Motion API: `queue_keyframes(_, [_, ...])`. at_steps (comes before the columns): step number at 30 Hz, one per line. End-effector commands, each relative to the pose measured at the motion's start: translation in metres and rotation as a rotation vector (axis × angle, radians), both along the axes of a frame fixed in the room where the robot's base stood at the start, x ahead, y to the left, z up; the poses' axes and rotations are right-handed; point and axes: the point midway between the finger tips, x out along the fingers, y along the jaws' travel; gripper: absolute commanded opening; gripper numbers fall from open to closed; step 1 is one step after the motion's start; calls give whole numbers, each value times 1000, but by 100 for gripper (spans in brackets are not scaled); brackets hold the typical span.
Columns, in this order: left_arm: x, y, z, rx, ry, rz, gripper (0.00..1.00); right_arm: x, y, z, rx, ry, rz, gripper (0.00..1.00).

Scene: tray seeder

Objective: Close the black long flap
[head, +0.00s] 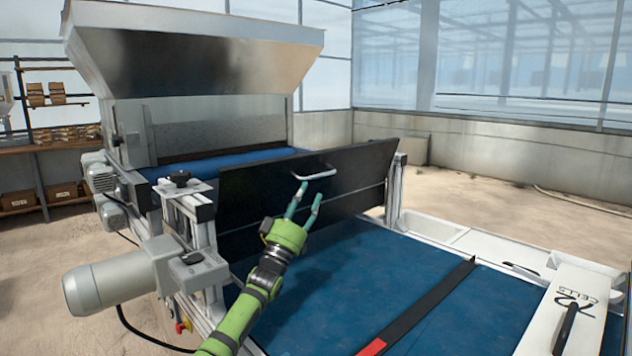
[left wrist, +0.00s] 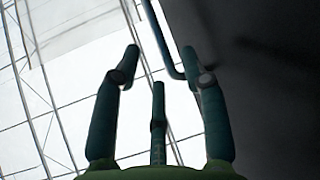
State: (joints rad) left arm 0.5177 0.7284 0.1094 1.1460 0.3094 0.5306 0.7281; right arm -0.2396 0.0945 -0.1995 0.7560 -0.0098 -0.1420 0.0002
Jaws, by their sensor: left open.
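The black long flap (head: 250,196) stands roughly upright across the blue belt, in the middle of the head view. A pale bar handle (head: 316,176) sits near its top edge. My left gripper (head: 310,193) is open and empty, just below and in front of the handle. In the left wrist view my open fingers (left wrist: 160,52) point up, the handle bar (left wrist: 163,42) passes between their tips, and the dark flap (left wrist: 265,90) fills the right side. I cannot tell whether a finger touches the handle. My right gripper is not in view.
A large metal hopper (head: 190,50) rises behind the flap. A grey motor (head: 110,275) juts out at the left. The blue belt (head: 340,270) is open in front, crossed by a black bar (head: 425,305) with a red end. A white panel (head: 565,310) lies at the right.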

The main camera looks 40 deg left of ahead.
Motion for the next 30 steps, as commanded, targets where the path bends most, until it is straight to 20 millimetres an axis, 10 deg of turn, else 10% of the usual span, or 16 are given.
queue_keyframes(23, [36,6,34,4,1,2,43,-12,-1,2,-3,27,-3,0])
queue_keyframes(26, [36,6,34,4,1,2,3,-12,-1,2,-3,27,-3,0])
queue_keyframes(30, [36,6,34,4,1,2,0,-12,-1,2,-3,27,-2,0])
